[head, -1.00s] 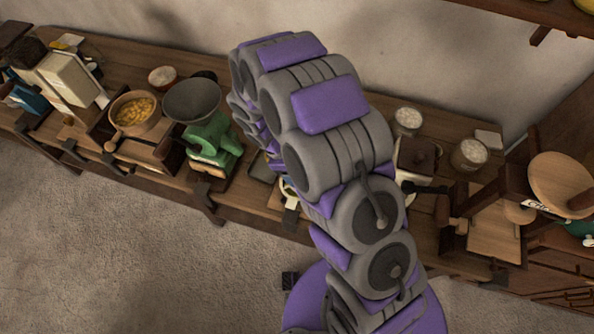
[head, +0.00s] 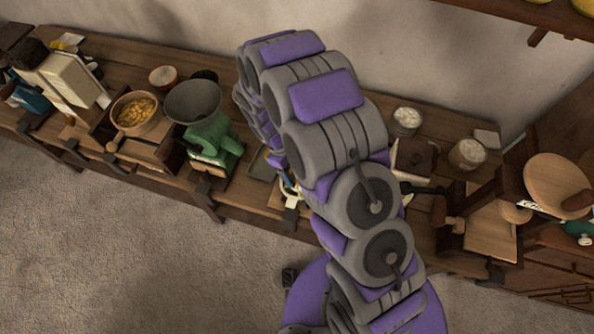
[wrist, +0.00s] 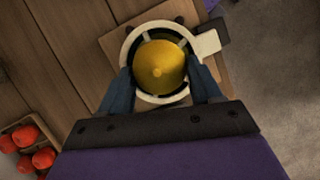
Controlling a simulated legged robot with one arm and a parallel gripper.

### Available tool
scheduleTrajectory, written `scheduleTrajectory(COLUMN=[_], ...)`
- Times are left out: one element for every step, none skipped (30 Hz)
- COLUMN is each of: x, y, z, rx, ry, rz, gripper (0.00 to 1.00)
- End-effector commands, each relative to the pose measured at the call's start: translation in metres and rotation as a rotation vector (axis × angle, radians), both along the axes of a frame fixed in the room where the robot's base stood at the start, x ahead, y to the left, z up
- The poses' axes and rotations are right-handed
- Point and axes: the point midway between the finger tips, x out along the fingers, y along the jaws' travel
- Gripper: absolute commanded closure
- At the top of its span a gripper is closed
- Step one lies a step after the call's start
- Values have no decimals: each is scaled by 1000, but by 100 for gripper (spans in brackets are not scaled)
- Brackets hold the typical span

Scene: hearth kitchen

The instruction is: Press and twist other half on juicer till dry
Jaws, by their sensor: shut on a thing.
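In the wrist view, my gripper (wrist: 160,88) is shut on a yellow citrus half (wrist: 160,66), with a finger on each side of it. The rounded skin side faces the camera, and the cut side is hidden. The half sits within the pale round rim of the juicer (wrist: 128,54), right over its middle. The juicer's reamer is hidden beneath the half, and I cannot tell how firmly they touch. In the head view, my arm covers the gripper and most of the juicer; only a pale part of the juicer (head: 292,200) shows beside the arm.
Red fruits (wrist: 35,145) lie in a wooden box at the lower left of the wrist view. In the head view, a green grinder (head: 210,140) and a bowl of yellow pieces (head: 136,112) stand left of my arm. White-filled jars (head: 406,120) stand to its right.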

Motion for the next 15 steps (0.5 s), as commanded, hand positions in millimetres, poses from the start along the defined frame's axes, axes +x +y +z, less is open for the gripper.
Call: scheduleTrajectory(x=[0, 0, 0, 0, 0, 0, 0, 0, 0, 1, 1, 2, 2, 2, 2], y=[0, 0, 0, 0, -1, -1, -1, -2, -2, -2, -2, -1, -1, -1, -1], z=[2, 2, 2, 2, 2, 2, 2, 2, 2, 2, 2, 2, 2, 2, 2], rx=[-1, -1, 1, 1, 0, 0, 0, 0, 0, 1, 3, 3, 3, 3, 2], ry=[1, 1, 1, -1, 0, 1, 2, 2, 2, 1, 0, -1, -1, -2, -1], rz=[39, 60, 87, 108, 129, 157, 176, 195, 220, 237, 256, 283, 300, 318, 340], gripper=[73, 73, 73, 73, 73, 73, 73, 73, 73, 73, 73, 73, 73, 73, 73])
